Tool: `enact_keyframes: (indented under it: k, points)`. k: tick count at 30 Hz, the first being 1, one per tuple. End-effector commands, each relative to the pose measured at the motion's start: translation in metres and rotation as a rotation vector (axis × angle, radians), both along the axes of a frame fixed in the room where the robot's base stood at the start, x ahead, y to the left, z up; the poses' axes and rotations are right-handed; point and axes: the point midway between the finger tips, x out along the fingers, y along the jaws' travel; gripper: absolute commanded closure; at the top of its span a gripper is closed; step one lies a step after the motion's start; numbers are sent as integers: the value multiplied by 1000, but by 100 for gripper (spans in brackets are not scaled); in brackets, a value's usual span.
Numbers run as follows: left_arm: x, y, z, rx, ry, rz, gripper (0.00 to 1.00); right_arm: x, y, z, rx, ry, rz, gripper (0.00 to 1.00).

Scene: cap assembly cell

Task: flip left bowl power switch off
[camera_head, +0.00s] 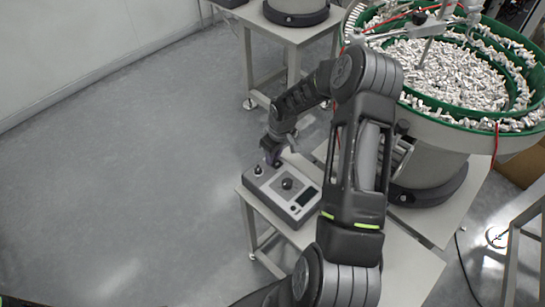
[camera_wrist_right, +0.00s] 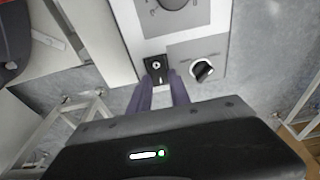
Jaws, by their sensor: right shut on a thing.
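The control box (camera_head: 285,190) of the bowl feeder is light grey and sits on a small table beside the bowl. In the right wrist view its power switch (camera_wrist_right: 157,66) is a black square plate with a small metal toggle. My right gripper (camera_head: 271,159) is at the far edge of the box and hides the switch in the head view. In the wrist view its two purple fingers (camera_wrist_right: 162,80) reach the switch plate and are shut on the switch. The exact contact is partly hidden. My left gripper is not in view.
A black and silver knob (camera_wrist_right: 202,70) sits right beside the switch. A green-rimmed bowl (camera_head: 455,75) full of metal parts stands at right. The floor at left is clear.

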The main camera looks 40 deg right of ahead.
Motion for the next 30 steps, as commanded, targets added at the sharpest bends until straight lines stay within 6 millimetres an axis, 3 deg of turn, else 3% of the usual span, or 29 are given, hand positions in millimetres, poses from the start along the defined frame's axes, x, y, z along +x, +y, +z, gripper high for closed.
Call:
enact_keyframes:
  k: [12, 13, 18, 21, 30]
  points:
    - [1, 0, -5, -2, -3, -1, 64, -2, 0, 1, 4, -84, 0, 100]
    - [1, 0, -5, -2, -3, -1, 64, -2, 0, 1, 4, -84, 0, 76]
    - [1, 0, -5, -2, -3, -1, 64, -2, 0, 1, 4, -83, -1, 62]
    - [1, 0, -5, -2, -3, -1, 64, -2, 0, 1, 5, -83, -1, 55]
    - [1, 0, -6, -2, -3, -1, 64, -3, -1, 3, 4, -82, -1, 55]
